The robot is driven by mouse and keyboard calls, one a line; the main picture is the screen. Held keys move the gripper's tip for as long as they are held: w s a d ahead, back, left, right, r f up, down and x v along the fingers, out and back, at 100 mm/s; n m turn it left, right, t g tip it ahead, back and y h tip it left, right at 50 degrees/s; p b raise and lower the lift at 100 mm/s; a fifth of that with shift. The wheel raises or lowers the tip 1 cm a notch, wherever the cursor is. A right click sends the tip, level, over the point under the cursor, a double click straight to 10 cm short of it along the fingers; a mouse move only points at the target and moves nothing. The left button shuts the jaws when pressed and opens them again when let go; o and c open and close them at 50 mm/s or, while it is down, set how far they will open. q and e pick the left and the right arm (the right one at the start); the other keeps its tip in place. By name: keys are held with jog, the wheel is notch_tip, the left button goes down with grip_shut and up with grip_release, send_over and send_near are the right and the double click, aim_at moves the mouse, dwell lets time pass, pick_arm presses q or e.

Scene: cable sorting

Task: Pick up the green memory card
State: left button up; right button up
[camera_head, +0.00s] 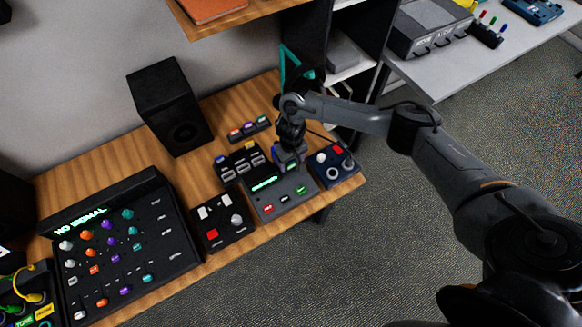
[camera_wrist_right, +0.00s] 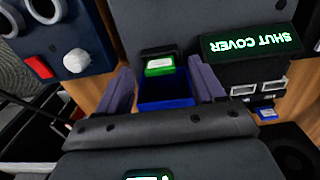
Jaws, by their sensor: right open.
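The green memory card (camera_wrist_right: 159,66) shows in the right wrist view, seated at a dark slot above a blue open recess (camera_wrist_right: 166,95) on the grey device. In the head view the device (camera_head: 288,199) stands near the table's front edge, with red, white and green buttons; the card is hidden there by my gripper. My right gripper (camera_head: 288,160) is over the back of this device. In the wrist view its purple fingers (camera_wrist_right: 160,78) are open on either side of the card and recess, with a gap on both sides. My left gripper is not in view.
The device's screen (camera_wrist_right: 247,42) reads "SHUT COVER". A blue box with knobs (camera_head: 333,166) stands close to its right. A black box with slots (camera_head: 240,163), a black switch box (camera_head: 222,222), a speaker (camera_head: 170,105) and a large knob panel (camera_head: 115,245) crowd the wooden table.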

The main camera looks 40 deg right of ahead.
jog(key=shift+f, duration=0.3)
jog(key=c, duration=1.1)
jog(key=shift+r, duration=0.1)
